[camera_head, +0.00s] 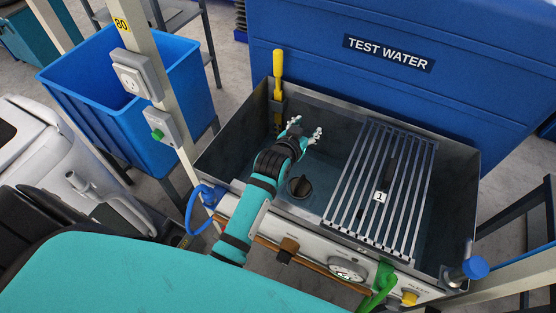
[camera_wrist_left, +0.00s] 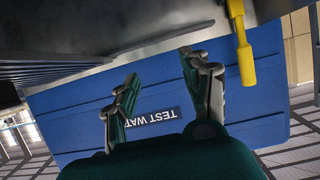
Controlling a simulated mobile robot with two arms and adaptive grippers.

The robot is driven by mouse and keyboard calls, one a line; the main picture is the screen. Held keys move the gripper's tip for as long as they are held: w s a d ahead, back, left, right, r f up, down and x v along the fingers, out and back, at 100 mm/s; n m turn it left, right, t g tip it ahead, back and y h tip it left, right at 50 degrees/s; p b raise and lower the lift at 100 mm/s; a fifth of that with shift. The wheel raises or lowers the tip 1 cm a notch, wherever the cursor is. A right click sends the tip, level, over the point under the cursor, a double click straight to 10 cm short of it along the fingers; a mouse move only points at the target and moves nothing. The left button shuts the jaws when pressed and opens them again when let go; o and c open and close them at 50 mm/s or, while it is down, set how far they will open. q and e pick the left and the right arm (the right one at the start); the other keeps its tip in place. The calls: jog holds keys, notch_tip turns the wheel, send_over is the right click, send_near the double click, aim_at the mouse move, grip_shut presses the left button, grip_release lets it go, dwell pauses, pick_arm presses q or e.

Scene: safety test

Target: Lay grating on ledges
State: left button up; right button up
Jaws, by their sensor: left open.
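The metal grating (camera_head: 345,190) lies over the right part of the open steel tank (camera_head: 225,150), its bars running from back to front. It has a dark bar in the middle and a white tag marked 1. I cannot tell how its ends sit on any ledges. My left gripper (camera_head: 304,134) is open and empty over the left part of the tank, apart from the grating and to its left. In the left wrist view, both fingers (camera_wrist_left: 160,70) are spread with nothing between them, and grating bars (camera_wrist_left: 45,75) show at the left.
A yellow-handled tool (camera_head: 278,65) stands at the tank's back left corner. A dark round knob (camera_head: 299,187) shows inside the tank, by my forearm. A blue TEST WATER container (camera_head: 460,75) rises behind. A post (camera_head: 160,75) with switch boxes stands left, before a blue bin (camera_head: 190,110).

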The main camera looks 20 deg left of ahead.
pick_arm(q)
jog(key=f+b+v, duration=0.1)
jog(key=f+v, duration=0.1)
jog(key=v, duration=1.4)
jog(key=shift+s+a, duration=0.35)
jog(key=shift+s, duration=0.3)
jog(key=shift+r, duration=0.1)
